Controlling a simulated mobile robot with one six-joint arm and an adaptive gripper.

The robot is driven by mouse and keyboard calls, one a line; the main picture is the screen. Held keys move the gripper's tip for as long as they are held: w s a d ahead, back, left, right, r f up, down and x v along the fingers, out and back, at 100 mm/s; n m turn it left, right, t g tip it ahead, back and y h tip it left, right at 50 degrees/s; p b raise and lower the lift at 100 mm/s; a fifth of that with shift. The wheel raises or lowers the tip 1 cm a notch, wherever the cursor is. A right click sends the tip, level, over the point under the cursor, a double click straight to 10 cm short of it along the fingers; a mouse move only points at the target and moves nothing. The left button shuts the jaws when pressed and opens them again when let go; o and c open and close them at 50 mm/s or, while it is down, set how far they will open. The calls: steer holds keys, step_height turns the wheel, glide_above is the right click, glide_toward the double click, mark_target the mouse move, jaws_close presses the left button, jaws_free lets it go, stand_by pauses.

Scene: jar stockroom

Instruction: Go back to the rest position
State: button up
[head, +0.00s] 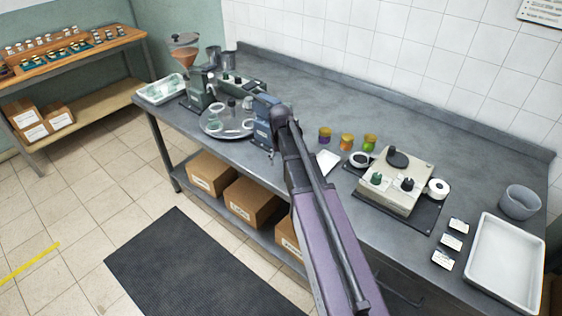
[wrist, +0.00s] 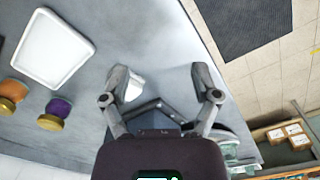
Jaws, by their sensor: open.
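In the wrist view my gripper (wrist: 161,75) is open, its two fingers spread wide with nothing held between them. A grey bench top lies below it, and a small white piece shows beside the left finger. In the head view my arm reaches up from the bottom over the steel bench (head: 300,85). Its end is near a blue-grey device (head: 264,112), and the fingers cannot be made out there.
Three small jars (head: 346,141) stand right of my arm, by a white flat piece (head: 327,161). A beige device (head: 396,185), grey bowl (head: 520,203) and white tray (head: 505,262) lie further right. A hopper machine (head: 196,85) and round tray (head: 216,128) stand left.

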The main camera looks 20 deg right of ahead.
steer(key=s+a, duration=0.3)
steer(key=s, duration=0.6)
steer(key=s+a, duration=0.4)
steer(key=s, duration=0.5)
steer(key=shift+s, duration=0.25)
steer(key=c, duration=0.3)
stand_by(0.3)
